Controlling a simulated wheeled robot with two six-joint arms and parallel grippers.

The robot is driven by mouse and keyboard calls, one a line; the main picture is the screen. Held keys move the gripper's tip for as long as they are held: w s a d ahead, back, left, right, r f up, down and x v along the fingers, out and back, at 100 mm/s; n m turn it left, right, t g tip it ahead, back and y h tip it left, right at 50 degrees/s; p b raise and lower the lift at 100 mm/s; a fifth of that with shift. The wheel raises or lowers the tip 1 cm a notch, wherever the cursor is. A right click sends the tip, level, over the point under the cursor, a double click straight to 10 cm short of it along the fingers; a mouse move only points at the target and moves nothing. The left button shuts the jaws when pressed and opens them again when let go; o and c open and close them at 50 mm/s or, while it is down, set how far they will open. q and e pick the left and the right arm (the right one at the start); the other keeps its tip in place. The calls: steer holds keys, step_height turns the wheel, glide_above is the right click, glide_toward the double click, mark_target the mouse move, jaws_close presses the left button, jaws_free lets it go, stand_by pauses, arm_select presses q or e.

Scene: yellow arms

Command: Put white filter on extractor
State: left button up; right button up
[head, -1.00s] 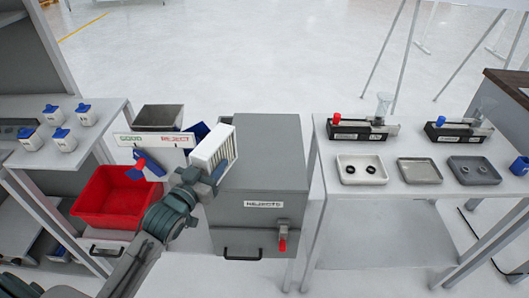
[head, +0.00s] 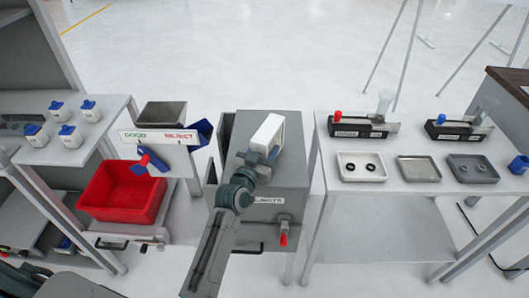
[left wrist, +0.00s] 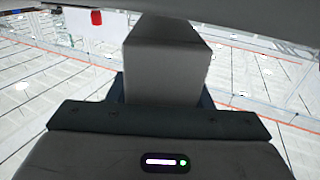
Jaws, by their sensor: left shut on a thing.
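The white filter (head: 268,132) is a box-shaped block with a white frame and a grey slatted face turned to the right. In the head view my left gripper (head: 265,158) is shut on its lower end and holds it tilted in front of or over the grey cabinet (head: 292,190); I cannot tell whether they touch. In the left wrist view the dark gripper body (left wrist: 160,122) fills the bottom, and a grey block beyond it is hard to identify. My right gripper is not in view.
A red bin (head: 125,190) stands left of the cabinet, below a GOOD/REJECT sign (head: 158,137) and blue flaps. A white table (head: 360,197) at the right holds trays and two fixtures. Blue-and-white parts (head: 70,138) stand on the left table.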

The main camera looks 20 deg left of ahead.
arm_select(q)
steer(key=shift+f, duration=0.8)
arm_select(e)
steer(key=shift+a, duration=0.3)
arm_select(q)
steer(key=shift+f, duration=0.2)
steer(key=o, duration=0.8)
steer(key=shift+o, duration=1.3)
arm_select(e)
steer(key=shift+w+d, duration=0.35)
